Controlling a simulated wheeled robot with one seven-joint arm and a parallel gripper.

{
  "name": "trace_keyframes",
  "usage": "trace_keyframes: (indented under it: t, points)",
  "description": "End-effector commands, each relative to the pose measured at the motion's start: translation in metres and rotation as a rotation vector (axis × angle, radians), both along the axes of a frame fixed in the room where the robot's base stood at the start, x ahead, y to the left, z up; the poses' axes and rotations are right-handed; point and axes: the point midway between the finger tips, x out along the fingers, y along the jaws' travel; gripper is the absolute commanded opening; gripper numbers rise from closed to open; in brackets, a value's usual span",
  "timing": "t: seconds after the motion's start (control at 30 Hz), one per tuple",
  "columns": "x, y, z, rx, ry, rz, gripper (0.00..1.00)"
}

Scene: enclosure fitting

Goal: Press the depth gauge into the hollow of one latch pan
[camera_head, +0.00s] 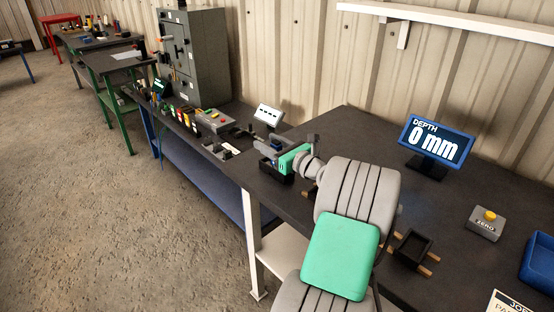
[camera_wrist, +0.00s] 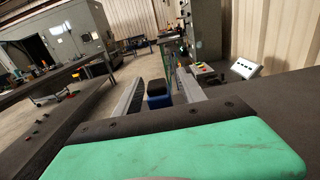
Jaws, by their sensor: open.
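A blue block with a black top (camera_wrist: 159,101), apparently the depth gauge, shows between my fingers in the wrist view. My gripper (camera_wrist: 160,84) is open, with a gap on each side of the block, so it does not hold it. In the head view my gripper (camera_head: 267,148) is over the table's left part, and a bit of blue shows below it. A black pan (camera_head: 279,177) sits under my gripper, its hollow mostly hidden. Another black latch pan (camera_head: 413,249) lies on wooden strips at the right, beside my arm, its hollow facing up and looking empty.
A display (camera_head: 437,140) reads "DEPTH 0 mm". A grey box with a yellow button (camera_head: 486,223) marked "ZERO" and a blue tray (camera_head: 540,263) are at the right. A white switch panel (camera_head: 268,115) stands behind my gripper.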

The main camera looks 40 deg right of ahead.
Motion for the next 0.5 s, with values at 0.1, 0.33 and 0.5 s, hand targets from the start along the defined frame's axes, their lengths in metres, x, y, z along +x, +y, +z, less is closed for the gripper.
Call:
trace_keyframes:
  t: [0.1,0.33,0.5]
  points:
    - [-0.0008,-0.0006,0.0001,0.0,0.0,-0.001,0.46]
    - [-0.0015,-0.0011,0.0,0.0,0.0,-0.002,0.28]
    - [-0.0017,-0.0014,-0.0001,-0.001,0.001,-0.003,0.14]
